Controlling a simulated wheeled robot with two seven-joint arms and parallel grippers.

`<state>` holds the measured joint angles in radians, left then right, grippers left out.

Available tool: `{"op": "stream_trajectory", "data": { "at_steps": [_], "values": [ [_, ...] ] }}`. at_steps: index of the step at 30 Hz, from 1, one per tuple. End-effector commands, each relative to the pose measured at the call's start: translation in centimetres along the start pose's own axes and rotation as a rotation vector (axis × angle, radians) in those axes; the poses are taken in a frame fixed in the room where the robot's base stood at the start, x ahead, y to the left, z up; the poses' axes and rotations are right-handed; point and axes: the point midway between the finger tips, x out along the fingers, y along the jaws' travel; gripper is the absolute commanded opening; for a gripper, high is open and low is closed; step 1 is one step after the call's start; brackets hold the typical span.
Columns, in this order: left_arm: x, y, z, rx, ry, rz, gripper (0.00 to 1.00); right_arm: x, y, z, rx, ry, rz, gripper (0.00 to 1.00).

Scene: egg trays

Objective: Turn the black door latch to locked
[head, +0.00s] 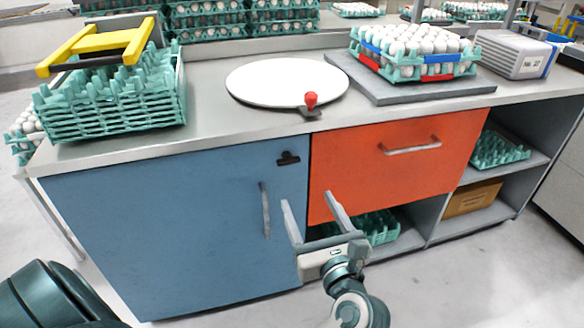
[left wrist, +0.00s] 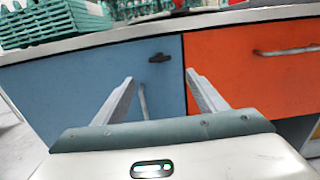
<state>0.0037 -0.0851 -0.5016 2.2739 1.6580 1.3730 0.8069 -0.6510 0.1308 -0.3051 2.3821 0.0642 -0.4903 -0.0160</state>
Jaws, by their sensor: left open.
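The black door latch (head: 288,158) sits near the upper right corner of the blue door (head: 170,220). Its bar lies roughly level. It also shows in the left wrist view (left wrist: 159,57), above and between the fingertips. My left gripper (head: 306,198) is open and empty, below the latch and apart from it, in front of the seam between the blue door and the orange drawer. In the left wrist view its two fingers (left wrist: 159,77) point toward the cabinet front. My right gripper is not in view.
The blue door has a vertical grey handle (head: 265,210) close to my left finger. The orange drawer (head: 400,155) is on the right with a bar handle (head: 410,146). A red-knobbed lever (head: 311,101) stands at the counter edge. Open shelves (head: 490,215) are at right.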

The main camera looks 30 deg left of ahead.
Motion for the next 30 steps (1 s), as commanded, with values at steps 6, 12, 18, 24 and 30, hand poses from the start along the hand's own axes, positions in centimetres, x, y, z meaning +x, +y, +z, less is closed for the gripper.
{"op": "stream_trajectory", "data": {
  "at_steps": [6, 12, 18, 24, 30],
  "values": [
    [4.0, 0.1, 0.1, 0.001, -0.005, 0.002, 0.66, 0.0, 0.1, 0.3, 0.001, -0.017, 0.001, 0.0],
    [7.7, 0.1, 0.2, 0.001, -0.005, 0.002, 0.66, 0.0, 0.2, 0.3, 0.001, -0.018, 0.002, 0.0],
    [10.9, 0.1, 0.1, 0.002, -0.004, 0.003, 0.66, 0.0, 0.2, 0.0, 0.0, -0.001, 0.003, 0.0],
    [13.0, 0.0, 0.0, 0.001, -0.001, 0.001, 0.66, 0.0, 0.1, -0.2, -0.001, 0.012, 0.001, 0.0],
    [13.7, 0.1, 0.0, 0.0, 0.0, 0.001, 0.66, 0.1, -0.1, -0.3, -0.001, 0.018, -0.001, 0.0]
  ]
}}
